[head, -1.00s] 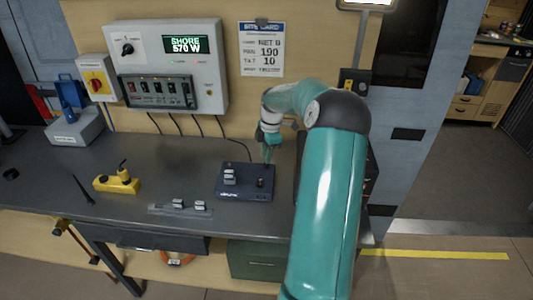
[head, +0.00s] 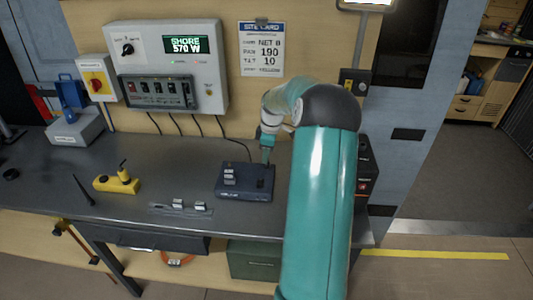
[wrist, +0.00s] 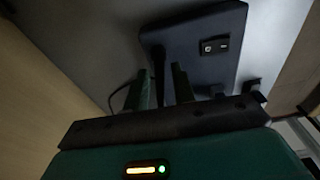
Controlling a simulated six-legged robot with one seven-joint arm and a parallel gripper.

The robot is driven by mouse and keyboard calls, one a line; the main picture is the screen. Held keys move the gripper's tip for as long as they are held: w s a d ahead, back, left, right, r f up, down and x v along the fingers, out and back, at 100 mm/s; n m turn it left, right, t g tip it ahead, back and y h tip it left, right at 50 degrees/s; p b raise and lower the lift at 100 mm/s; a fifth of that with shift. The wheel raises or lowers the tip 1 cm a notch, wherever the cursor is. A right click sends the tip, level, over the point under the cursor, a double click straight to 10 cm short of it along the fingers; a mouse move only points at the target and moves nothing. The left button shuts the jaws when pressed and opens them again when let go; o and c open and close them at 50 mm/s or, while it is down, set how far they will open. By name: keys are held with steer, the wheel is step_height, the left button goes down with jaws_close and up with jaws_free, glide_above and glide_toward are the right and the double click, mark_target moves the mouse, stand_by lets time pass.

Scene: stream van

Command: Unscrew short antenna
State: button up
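A dark blue box (head: 245,182) with light switches on its left side sits on the grey bench. It also shows in the wrist view (wrist: 205,45), with a rocker switch (wrist: 214,46). A thin dark stub that looks like the short antenna (wrist: 158,68) stands at the box's edge. My gripper (head: 267,158) points down over the back right of the box. In the wrist view the two green fingers (wrist: 161,88) stand apart, one on each side of the stub, with gaps visible. Where the stub meets the box is hard to see in the dark.
A black tapered rod (head: 84,191) is at the left of the bench (head: 140,218), near a yellow device (head: 117,182). Grey clips on a strip (head: 180,207) lie at the front. A black box (head: 366,170) stands right of my arm. A control panel (head: 168,68) hangs behind.

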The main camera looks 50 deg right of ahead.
steer(key=shift+m, duration=1)
steer(key=m, duration=0.4)
steer(key=shift+d+h, duration=0.1)
steer(key=shift+h, duration=0.3)
jaws_close()
steer(key=shift+n+y, duration=0.3)
steer(key=shift+n, duration=1.7)
steer(key=n, duration=0.4)
steer(key=n, duration=0.4)
steer(key=shift+g+y, duration=0.3)
